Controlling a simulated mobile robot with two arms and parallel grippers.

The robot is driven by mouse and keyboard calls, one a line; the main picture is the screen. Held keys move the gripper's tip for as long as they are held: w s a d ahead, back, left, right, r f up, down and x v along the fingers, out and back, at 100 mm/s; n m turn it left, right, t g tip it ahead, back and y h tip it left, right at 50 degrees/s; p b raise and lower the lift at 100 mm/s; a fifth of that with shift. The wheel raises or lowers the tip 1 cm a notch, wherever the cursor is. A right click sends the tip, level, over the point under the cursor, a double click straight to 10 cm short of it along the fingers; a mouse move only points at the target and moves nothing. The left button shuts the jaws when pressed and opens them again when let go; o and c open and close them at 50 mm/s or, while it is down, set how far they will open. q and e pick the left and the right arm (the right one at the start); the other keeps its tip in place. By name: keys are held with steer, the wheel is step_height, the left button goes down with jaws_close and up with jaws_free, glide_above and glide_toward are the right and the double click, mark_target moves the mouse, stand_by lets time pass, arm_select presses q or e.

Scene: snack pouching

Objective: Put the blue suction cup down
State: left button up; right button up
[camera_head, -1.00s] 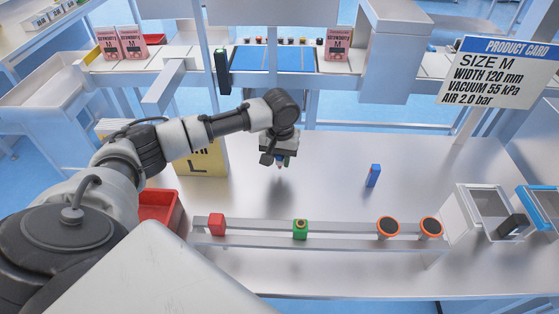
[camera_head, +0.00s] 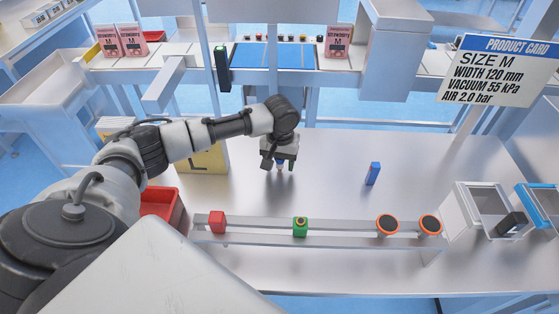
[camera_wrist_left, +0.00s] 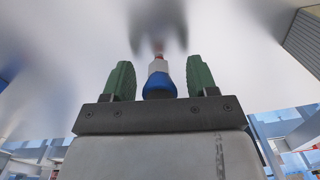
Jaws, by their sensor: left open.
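The blue suction cup (camera_wrist_left: 158,80) is between the two green fingers of my left gripper (camera_wrist_left: 159,78) in the left wrist view. In the head view my left gripper (camera_head: 280,163) points down low over the grey table (camera_head: 330,155). A little of the cup (camera_head: 280,166) shows under it. The tip looks at or close to the table top; I cannot tell if it touches. My right gripper is out of view.
A blue block (camera_head: 373,174) stands on the table to the right. A rail (camera_head: 340,226) in front holds a red block (camera_head: 217,221), a green block (camera_head: 300,227) and two orange-rimmed black discs (camera_head: 388,225). A red bin (camera_head: 165,207) is at left.

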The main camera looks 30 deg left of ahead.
arm_select(q)
step_height(320, 180, up, 12)
steer(key=b, duration=0.1)
stand_by(0.4)
steer(key=shift+d, duration=0.1)
